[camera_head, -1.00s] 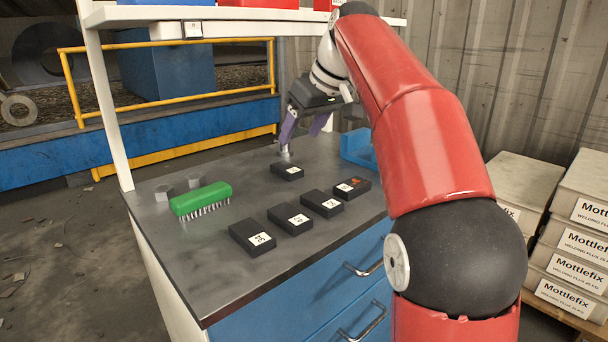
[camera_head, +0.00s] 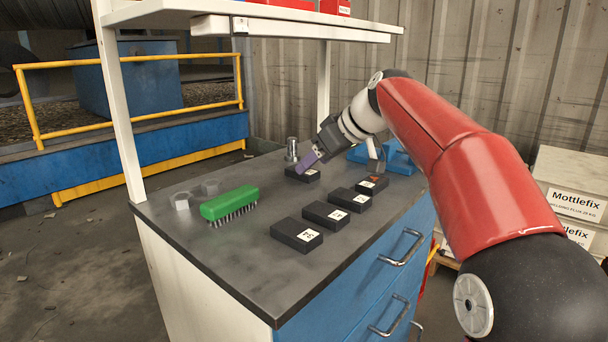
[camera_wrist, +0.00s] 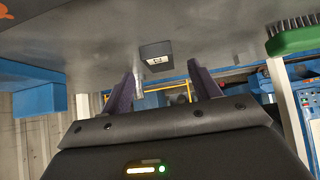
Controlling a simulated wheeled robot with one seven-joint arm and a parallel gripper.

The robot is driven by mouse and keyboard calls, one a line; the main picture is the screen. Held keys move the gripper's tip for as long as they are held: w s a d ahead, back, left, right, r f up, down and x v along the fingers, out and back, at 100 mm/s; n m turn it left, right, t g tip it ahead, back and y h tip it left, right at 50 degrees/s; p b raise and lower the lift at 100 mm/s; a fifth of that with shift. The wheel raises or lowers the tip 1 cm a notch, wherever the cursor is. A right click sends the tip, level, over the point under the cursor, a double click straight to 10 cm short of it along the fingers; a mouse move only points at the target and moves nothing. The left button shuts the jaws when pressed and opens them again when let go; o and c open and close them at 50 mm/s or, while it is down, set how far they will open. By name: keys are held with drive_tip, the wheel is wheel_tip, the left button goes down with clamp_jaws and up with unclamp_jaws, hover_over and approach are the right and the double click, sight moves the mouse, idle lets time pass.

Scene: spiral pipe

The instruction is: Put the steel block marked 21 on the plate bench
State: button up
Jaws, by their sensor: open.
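Several dark blocks with white labels lie on the grey-topped bench (camera_head: 215,258). The front block (camera_head: 297,235), two middle blocks (camera_head: 326,215) (camera_head: 350,199) and a block with an orange mark (camera_head: 372,183) form a row. A separate block (camera_head: 303,173) lies further back; I cannot read which label says 21. My gripper (camera_head: 310,160) is low over this back block, its purple fingers apart. In the wrist view, a labelled block (camera_wrist: 156,57) lies beyond the open gripper (camera_wrist: 163,76), with nothing between the fingers. I cannot tell whether this bench is the plate bench.
A green brush (camera_head: 229,203) and two grey hex pieces (camera_head: 182,201) (camera_head: 210,187) lie on the left. A metal post (camera_head: 292,150) and blue holders (camera_head: 400,163) stand behind the blocks. A white shelf (camera_head: 255,10) overhangs. The bench's front left is clear.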

sight(309, 172)
drive_tip(key=x, duration=0.3)
drive_tip(key=shift+w+a+f, duration=0.1)
drive_tip(key=shift+w+a, duration=0.05)
clamp_jaws()
idle(0.3)
